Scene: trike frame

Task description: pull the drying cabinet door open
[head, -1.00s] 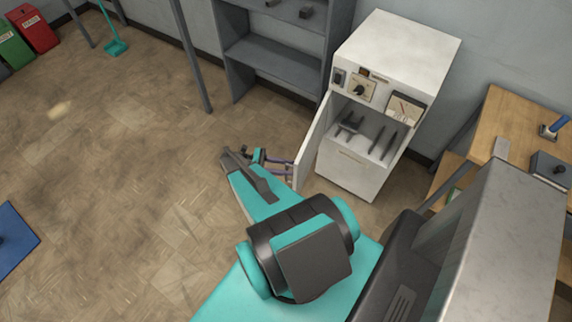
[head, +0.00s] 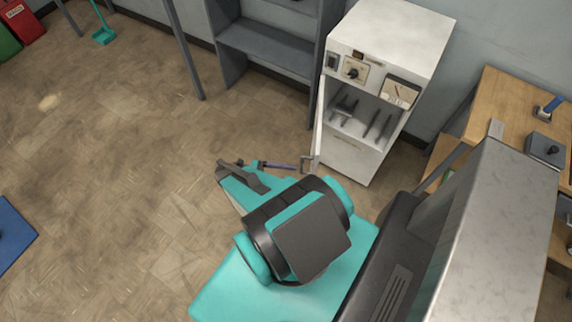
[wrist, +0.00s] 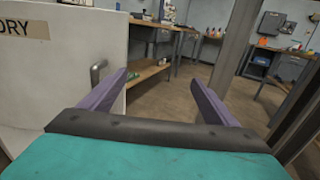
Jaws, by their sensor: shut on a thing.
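The drying cabinet (head: 395,25) is white, with its compartment open to view. Its door (head: 318,130) stands out at the left, seen nearly edge-on, with a metal handle (head: 307,163) on its outer side. My gripper (wrist: 163,80) has purple fingers spaced apart. The left finger lies beside the handle and nothing shows between the fingers; whether they touch it is unclear. In the head view a purple finger (head: 280,166) points at the handle.
Dark tools (head: 345,108) stand inside the cabinet. A grey shelf unit (head: 265,40) is to its left and a wooden bench (head: 495,95) to its right. A grey post (wrist: 236,50) rises at the right in the wrist view. The floor at left is largely clear.

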